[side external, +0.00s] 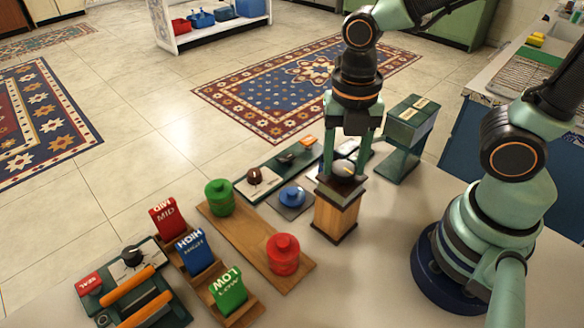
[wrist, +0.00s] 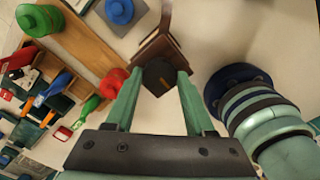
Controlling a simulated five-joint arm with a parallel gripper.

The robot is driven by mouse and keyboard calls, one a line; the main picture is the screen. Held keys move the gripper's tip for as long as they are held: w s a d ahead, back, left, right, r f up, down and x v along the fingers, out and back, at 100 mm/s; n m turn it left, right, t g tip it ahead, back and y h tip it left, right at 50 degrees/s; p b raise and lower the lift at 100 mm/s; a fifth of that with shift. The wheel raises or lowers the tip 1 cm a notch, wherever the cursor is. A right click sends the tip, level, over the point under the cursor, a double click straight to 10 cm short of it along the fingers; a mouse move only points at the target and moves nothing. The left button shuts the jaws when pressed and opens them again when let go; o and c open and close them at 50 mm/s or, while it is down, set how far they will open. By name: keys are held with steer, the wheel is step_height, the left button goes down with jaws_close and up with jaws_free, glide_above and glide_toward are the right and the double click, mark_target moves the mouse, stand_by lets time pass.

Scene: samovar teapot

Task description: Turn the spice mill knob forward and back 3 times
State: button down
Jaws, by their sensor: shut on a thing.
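The spice mill (side external: 337,212) is a light wooden box with a dark base and a dark top, standing upright on the pale worktop. My gripper (side external: 346,172) reaches straight down onto it from above. Its two green fingers are shut around the dark knob on the mill's top. In the wrist view the dark round knob (wrist: 160,78) sits between the fingertips of my gripper (wrist: 159,74), with a small orange-brown mark on it. Part of the mill's brown body (wrist: 151,46) shows beyond the knob. The fingers partly hide the knob in the side view.
A wooden board with a green pot (side external: 219,197) and a red pot (side external: 283,254) lies left of the mill. A blue pot (side external: 292,196) sits close by on its left. A green box stand (side external: 408,130) is behind right. Red, blue and green labelled blocks (side external: 228,291) stand front left.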

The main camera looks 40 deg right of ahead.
mark_target(344, 168)
steer(key=shift+c, duration=1.3)
jaws_free()
step_height(344, 168, up, 12)
